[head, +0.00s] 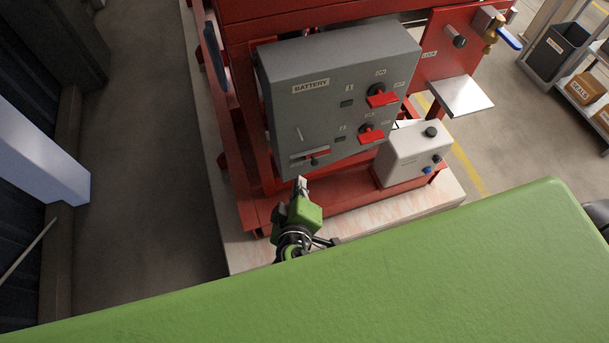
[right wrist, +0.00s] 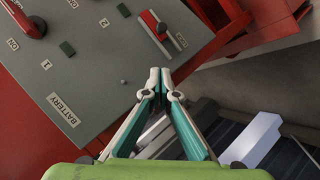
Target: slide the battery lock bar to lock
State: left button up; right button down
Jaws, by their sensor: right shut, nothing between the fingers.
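The grey battery panel (head: 285,110) faces me on the red frame. The lock bar is a short pale and red strip with a dark knob (head: 314,162), low on its face. In the right wrist view the lock bar (right wrist: 178,41) lies at the top, with the dark knob (right wrist: 162,28) on it. My right gripper (head: 302,181) is just below the panel's lower edge in the head view. Its fingers (right wrist: 160,74) are shut and empty, apart from the knob. My left gripper is not in view.
Two red rotary switches (head: 381,97) sit on the panel's right side. A white box (head: 412,153) stands right of the panel, on the base. A metal shelf plate (head: 460,95) juts out farther right. My green body covers the lower foreground. The floor at left is clear.

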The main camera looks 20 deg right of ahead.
jog(key=shift+s+d+f+b+x, duration=0.3)
jog(key=shift+b+x, duration=0.6)
jog(key=shift+x, duration=1.1)
jog(key=shift+s+d+f+b+x, duration=0.3)
jog(key=shift+b+x, duration=0.55)
jog(key=shift+x, duration=1.1)
jog(key=shift+s+d+f+b+x, duration=0.3)
jog(key=shift+b+x, duration=0.6)
jog(key=shift+x, duration=1.1)
jog(key=shift+w+d+r, duration=0.1)
jog(key=shift+r, duration=0.05)
jog(key=p, duration=0.2)
send_near(330, 151)
jog(key=x, duration=0.4)
jog(key=shift+d, duration=0.15)
